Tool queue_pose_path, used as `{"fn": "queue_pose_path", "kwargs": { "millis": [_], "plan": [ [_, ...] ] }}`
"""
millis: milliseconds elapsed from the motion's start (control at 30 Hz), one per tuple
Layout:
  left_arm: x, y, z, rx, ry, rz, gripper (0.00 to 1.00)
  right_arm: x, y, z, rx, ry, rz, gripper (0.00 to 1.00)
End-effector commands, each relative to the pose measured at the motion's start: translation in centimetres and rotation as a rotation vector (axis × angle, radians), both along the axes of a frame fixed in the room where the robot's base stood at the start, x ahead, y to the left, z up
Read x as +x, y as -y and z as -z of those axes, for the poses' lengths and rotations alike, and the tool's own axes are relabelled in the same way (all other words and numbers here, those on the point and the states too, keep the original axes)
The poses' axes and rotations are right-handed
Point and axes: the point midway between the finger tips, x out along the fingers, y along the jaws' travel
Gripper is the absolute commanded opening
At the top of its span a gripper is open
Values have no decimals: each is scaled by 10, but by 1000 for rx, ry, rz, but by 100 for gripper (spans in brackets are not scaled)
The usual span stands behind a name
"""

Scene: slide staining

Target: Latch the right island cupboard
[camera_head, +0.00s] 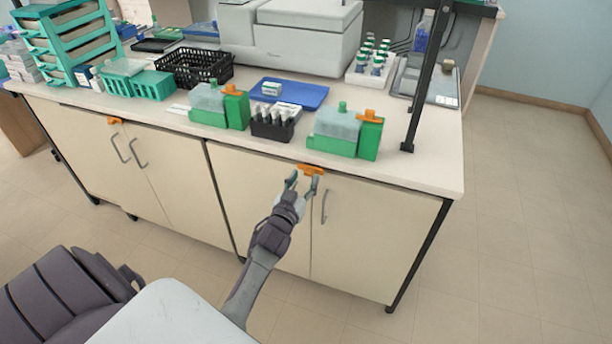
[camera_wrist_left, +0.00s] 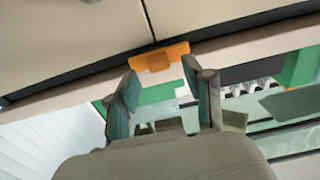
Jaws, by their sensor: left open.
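The right island cupboard (camera_head: 374,236) has two cream doors that look closed. An orange latch (camera_head: 311,168) sits at the top of the seam between them, just under the worktop edge. In the left wrist view the latch (camera_wrist_left: 160,57) shows as a wide orange piece with a smaller tab. My left gripper (camera_head: 303,183) is open at the latch. In the left wrist view its two fingers (camera_wrist_left: 162,92) stand apart, with the tab between or just beyond their tips. I cannot tell whether they touch it. My right gripper is not in view.
A grey door handle (camera_head: 324,206) is just right of my left gripper. The left cupboard (camera_head: 85,152) has its own orange latch (camera_head: 115,121). Green-and-clear containers (camera_head: 336,131) and a black rack (camera_head: 272,127) stand on the worktop above. The floor on the right is clear.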

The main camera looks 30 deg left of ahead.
Motion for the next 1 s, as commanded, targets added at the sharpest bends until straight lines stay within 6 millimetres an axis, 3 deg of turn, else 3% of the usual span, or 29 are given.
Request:
{"fn": "queue_pose_path", "kwargs": {
  "millis": [200,500,800,1000],
  "plan": [
    [18,-4,1,-2,-1,0,52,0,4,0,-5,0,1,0],
    [19,-5,0,-1,-1,0,52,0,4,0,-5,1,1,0],
    [19,-4,1,-1,-1,0,2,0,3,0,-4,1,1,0],
    [19,-4,1,3,-2,0,0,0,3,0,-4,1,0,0]
  ]
}}
